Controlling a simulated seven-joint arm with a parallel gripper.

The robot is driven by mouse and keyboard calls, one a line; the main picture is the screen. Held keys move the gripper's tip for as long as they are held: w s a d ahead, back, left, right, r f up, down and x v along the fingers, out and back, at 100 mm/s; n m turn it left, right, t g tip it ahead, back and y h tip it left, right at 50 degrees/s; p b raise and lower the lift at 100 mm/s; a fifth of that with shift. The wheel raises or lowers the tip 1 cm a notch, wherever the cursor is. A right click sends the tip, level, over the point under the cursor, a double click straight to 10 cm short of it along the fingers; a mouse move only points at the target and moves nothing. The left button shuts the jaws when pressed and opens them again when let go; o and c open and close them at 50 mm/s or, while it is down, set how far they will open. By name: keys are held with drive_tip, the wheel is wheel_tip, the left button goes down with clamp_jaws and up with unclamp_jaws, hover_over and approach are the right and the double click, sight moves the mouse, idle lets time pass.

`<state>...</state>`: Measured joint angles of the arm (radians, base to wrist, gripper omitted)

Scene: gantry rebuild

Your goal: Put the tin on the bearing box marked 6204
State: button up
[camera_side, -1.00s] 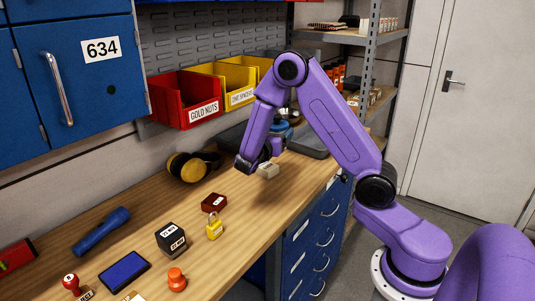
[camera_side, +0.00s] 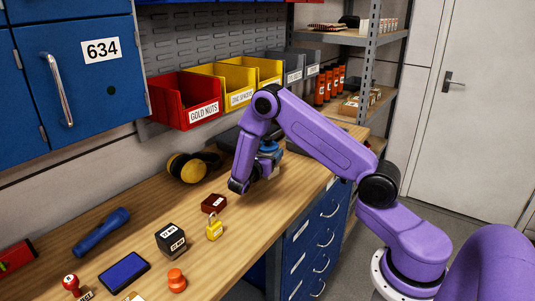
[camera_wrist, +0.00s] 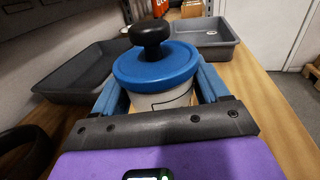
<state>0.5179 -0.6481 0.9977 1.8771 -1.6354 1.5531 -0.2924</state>
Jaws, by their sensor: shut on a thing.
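In the wrist view, a pale tin with a blue lid (camera_wrist: 155,64) and a black knob stands between the blue fingers of my gripper (camera_wrist: 160,95), which is shut on it. In the side view, the tin's blue lid (camera_side: 268,148) shows beside my purple wrist, low over the far part of the bench.
A dark tray (camera_wrist: 85,72) and a grey tray (camera_wrist: 205,40) lie beyond the tin. Black-and-yellow ear defenders (camera_side: 187,167), a dark red box (camera_side: 214,203), a yellow padlock (camera_side: 214,228) and a black box (camera_side: 171,241) stand nearer on the wooden bench (camera_side: 235,262).

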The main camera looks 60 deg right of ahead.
drive_tip(key=o, duration=1.1)
drive_tip(key=shift+f, duration=0.1)
